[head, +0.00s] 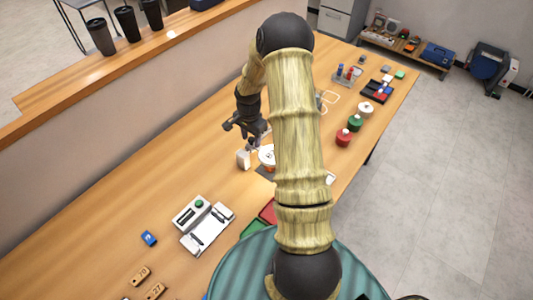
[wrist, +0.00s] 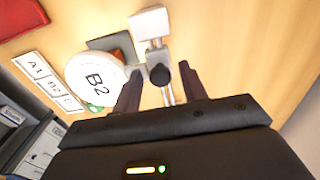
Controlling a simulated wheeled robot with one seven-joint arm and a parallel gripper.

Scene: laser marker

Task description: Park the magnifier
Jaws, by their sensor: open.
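My gripper (wrist: 161,88) is open in the wrist view, its fingers on either side of a small stand with a white block (wrist: 150,23), a metal rod and a black knob (wrist: 160,75). The fingers do not visibly clamp it. I cannot tell for sure whether this stand carries the magnifier. A round white disc marked B2 (wrist: 97,80) lies beside the left finger, partly over a dark pad (wrist: 108,43). In the head view my gripper (head: 252,138) is low over the table, above the white block (head: 243,160), with the white disc (head: 266,154) just right of it.
A label strip A1, B2 (wrist: 48,80) lies near the disc. Red and green spools (head: 355,123) stand to the right. Table left of my gripper is clear.

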